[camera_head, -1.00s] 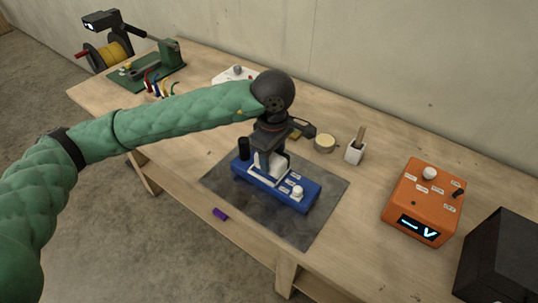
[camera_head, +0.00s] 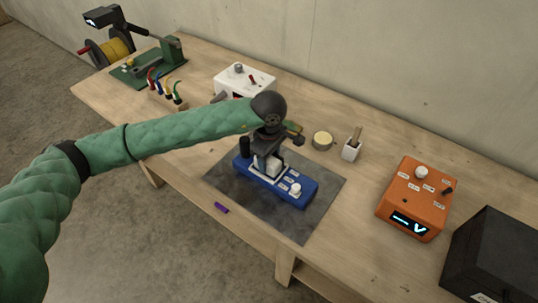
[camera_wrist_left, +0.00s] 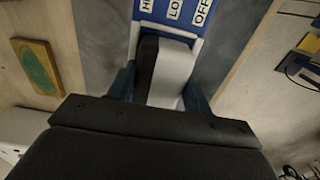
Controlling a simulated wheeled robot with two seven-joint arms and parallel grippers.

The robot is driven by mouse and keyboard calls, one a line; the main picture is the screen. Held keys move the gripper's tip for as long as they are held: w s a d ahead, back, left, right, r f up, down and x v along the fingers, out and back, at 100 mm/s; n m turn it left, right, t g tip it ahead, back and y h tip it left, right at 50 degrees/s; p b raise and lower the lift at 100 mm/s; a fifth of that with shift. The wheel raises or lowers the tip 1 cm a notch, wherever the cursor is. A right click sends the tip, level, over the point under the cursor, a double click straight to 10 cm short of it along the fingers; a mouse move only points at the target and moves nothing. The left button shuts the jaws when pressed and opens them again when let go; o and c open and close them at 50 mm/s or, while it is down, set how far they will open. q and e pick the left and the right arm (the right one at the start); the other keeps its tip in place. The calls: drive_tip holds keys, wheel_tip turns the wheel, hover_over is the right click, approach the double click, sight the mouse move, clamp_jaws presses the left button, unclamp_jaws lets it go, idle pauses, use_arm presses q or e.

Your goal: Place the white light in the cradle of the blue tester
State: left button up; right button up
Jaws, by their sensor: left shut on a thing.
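The blue tester (camera_head: 296,190) lies on a dark grey mat, with a white knob and small labels on its right part. It also shows at the top of the left wrist view (camera_wrist_left: 150,30). My left gripper (camera_head: 267,160) is over the tester's pale-framed cradle and shut on the white light (camera_head: 269,166). In the left wrist view the light (camera_wrist_left: 172,72) has a white side and a dark side, between the fingers. The light is in or just above the cradle; its underside is hidden, so I cannot tell how deep. My right gripper is out of view.
The dark mat (camera_head: 295,223) has a purple piece (camera_head: 221,208) near it. An orange meter (camera_head: 415,197) and black box (camera_head: 495,255) stand right. A round tin (camera_head: 322,140) and white cup (camera_head: 351,150) are behind. A white box (camera_head: 244,84) stands back left.

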use_arm(q)
drive_tip(key=shift+f, duration=0.1)
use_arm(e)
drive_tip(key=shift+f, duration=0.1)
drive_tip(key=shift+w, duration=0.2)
use_arm(q)
drive_tip(key=o, duration=1.1)
drive_tip(key=shift+c, duration=0.2)
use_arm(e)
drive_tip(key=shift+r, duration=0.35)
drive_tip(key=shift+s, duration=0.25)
